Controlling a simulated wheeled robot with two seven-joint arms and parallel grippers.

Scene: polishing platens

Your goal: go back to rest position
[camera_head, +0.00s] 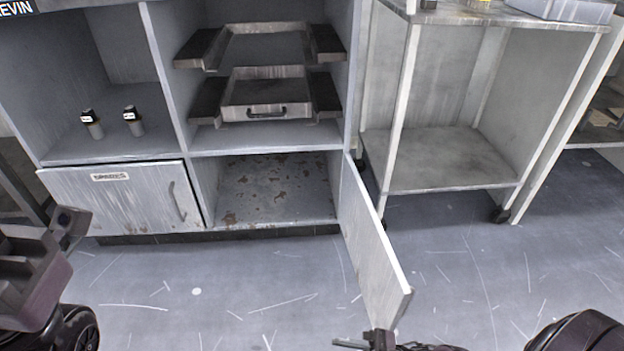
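My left gripper (70,226) shows at the left edge, in front of the closed cabinet door labelled "SPARES" (120,198). Its fingers are dark and partly seen, and I cannot tell if they are open. My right gripper (368,341) is at the bottom edge, close to the lower corner of the open cabinet door (368,250). Most of it is cut off by the frame, so I cannot tell its opening or whether it touches the door. The open door stands out toward me, and the compartment behind it (275,190) is empty with a rust-stained floor.
The grey cabinet has a metal tray (266,92) with a black handle on slide rails. Two small dark-capped containers (92,125) (133,121) stand on the left shelf. A wheeled cart (450,160) stands at right. The scratched floor (230,295) is clear in front.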

